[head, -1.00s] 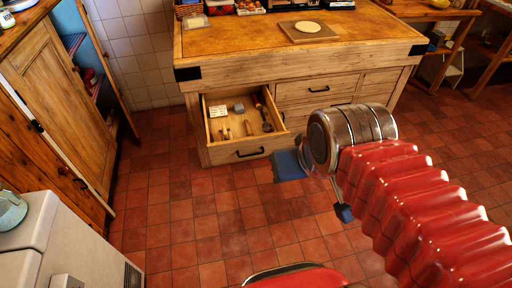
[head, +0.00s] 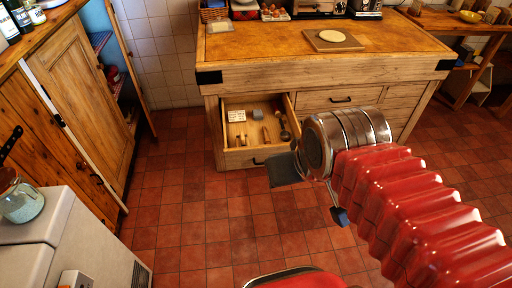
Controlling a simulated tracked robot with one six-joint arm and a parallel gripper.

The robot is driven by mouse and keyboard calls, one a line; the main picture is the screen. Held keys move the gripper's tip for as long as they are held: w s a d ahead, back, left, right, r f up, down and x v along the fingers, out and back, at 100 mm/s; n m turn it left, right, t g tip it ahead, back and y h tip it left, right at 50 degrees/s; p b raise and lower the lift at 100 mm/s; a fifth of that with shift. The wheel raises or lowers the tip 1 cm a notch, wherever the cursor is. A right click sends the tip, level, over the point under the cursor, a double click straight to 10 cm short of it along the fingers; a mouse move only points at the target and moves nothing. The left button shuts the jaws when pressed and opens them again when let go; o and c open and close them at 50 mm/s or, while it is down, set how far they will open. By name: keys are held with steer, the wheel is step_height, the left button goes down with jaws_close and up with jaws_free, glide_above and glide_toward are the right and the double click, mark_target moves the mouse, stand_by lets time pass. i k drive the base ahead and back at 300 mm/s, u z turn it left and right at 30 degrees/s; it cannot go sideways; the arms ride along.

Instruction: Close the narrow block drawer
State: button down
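The narrow block drawer (head: 238,158) is pulled out at the left of the wooden butcher block (head: 290,79). Inside it lie a white card and several small utensils. Its dark handle shows only partly, as my gripper overlaps its right end in the view. My gripper (head: 312,193) is in front of the block, right of the drawer front. Its two dark blue fingers are apart, with nothing seen between them. Whether a finger touches the drawer cannot be told.
Closed drawers (head: 345,99) fill the block's right side. A board with a pale round (head: 332,37) lies on top. A wooden cabinet (head: 88,90) and a white appliance (head: 60,235) stand at left. The red tiled floor (head: 190,215) before the block is clear.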

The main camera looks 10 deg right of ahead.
mark_target(254, 156)
steer(key=u, duration=0.55)
steer(key=i, duration=1.2)
steer(key=z, duration=0.2)
